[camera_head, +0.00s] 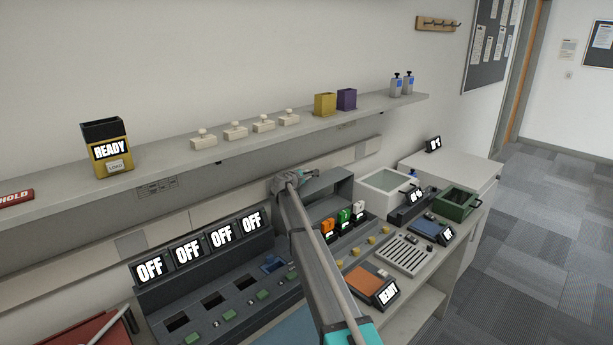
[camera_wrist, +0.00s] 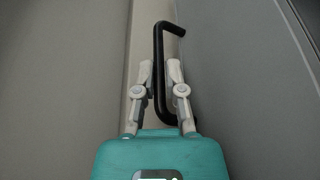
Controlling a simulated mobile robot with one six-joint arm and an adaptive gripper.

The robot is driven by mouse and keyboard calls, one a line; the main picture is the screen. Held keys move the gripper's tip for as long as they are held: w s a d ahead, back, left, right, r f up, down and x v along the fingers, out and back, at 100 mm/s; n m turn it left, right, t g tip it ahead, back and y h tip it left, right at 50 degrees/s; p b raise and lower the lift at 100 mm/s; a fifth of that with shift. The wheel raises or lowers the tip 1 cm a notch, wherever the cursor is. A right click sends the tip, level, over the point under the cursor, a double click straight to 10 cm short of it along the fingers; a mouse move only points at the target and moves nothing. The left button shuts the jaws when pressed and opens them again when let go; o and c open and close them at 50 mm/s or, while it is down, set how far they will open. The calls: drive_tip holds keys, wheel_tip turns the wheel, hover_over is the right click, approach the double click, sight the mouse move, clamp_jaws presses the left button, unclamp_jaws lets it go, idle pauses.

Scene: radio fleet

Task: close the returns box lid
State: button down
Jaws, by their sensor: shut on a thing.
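In the wrist view, my gripper (camera_wrist: 160,75) has its two pale fingers on either side of a black bar handle (camera_wrist: 158,40) and is shut on it. The handle bends to the right at its top end. A dark grey panel (camera_wrist: 240,70) fills the right side, and a grey-brown surface (camera_wrist: 60,80) fills the left, with a pale strip between them. I cannot tell which of these is the returns box lid. No box there is clearly labelled returns.
The bench holds a dark charger unit (camera_head: 210,300) with several OFF displays, a white bin (camera_head: 380,198), a green box (camera_head: 458,205) and a slotted grey tray (camera_head: 403,254). A red object (camera_head: 95,330) sits at lower left. A wall shelf (camera_head: 230,145) runs above. Open carpet lies right.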

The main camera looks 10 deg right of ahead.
drive_tip(key=shift+s+d, duration=0.15)
drive_tip(key=shift+s, duration=0.1)
idle(0.4)
